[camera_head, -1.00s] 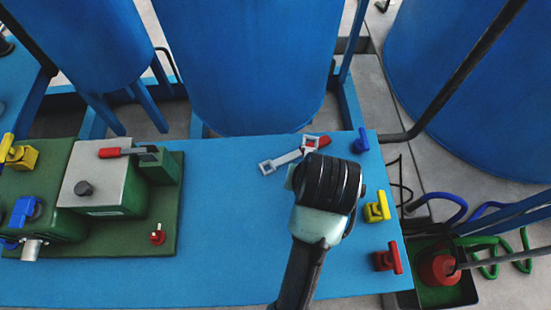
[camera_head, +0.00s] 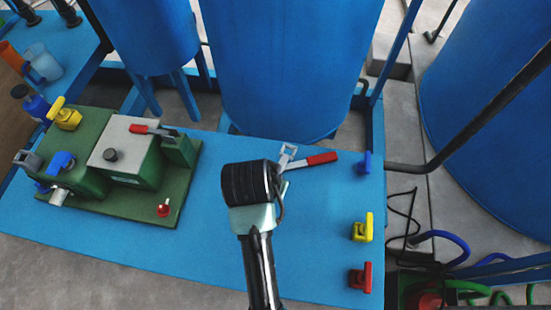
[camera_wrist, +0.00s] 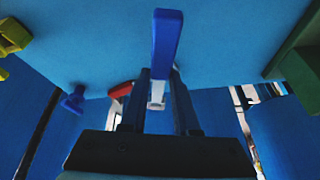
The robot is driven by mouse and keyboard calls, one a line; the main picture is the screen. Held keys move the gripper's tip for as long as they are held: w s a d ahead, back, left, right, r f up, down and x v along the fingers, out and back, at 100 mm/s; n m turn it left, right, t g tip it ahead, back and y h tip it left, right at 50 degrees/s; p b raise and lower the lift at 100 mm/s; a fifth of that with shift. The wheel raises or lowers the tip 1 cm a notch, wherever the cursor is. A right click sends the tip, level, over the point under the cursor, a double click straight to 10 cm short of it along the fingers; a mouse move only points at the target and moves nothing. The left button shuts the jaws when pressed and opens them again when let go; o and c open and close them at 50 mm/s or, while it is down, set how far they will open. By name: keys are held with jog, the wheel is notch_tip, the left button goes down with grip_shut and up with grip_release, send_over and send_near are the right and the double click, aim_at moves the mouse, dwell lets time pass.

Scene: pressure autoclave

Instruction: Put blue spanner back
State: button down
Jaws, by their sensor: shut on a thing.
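My gripper (camera_head: 270,178) is above the blue tabletop, right of the green machine. In the wrist view my gripper (camera_wrist: 162,88) is shut on the blue spanner (camera_wrist: 166,40), its blue handle pointing up in the picture and a pale shaft between the fingers. In the head view my gripper hides most of the spanner; a pale square head (camera_head: 287,151) shows just beyond the gripper and seems to be its end. A red-handled spanner (camera_head: 320,159) is behind and to the right, its other end hidden by my gripper. I cannot tell how high the blue spanner is held.
The green machine (camera_head: 178,205) with a grey block (camera_head: 125,150) and a red-handled lever (camera_head: 142,129) stands left. Blue (camera_head: 365,163), yellow (camera_head: 362,228) and red (camera_head: 361,278) valve handles line the table's right edge. Large blue tanks (camera_head: 290,70) rise behind. The tabletop (camera_head: 300,235) is clear in front.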

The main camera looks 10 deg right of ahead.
jog(key=shift+w+d+r+m+g+h+p, duration=0.1)
jog(key=shift+w+r+m+g+h+p, duration=0.1)
jog(key=shift+r+m+h+p, duration=0.25)
jog(key=shift+w+r+m+g+h+p, duration=0.1)
jog(key=shift+w+r+m+p, duration=0.2)
jog(key=shift+m, duration=0.35)
jog(key=m+p, duration=0.1)
jog(key=m+h+p, duration=0.1)
jog(key=m+g+p, duration=0.1)
jog(key=m, duration=0.1)
jog(key=shift+w+d+r, duration=0.1)
jog(key=shift+w+d, duration=0.25)
jog(key=shift+w, duration=0.05)
jog(key=m+p, duration=0.1)
jog(key=m+g+h+p, duration=0.1)
jog(key=m, duration=0.1)
jog(key=m+g+p, duration=0.1)
jog(key=shift+w+d+r, duration=0.2)
jog(key=shift+w+d, duration=0.05)
jog(key=shift+d, duration=0.1)
jog(key=shift+m, duration=0.3)
notch_tip(320, 180, down, 7)
jog(key=b, duration=0.6)
jog(key=shift+f+b, duration=0.55)
jog(key=shift+f, duration=0.1)
jog(key=c, duration=0.6)
grip_release()
jog(key=shift+r, duration=0.15)
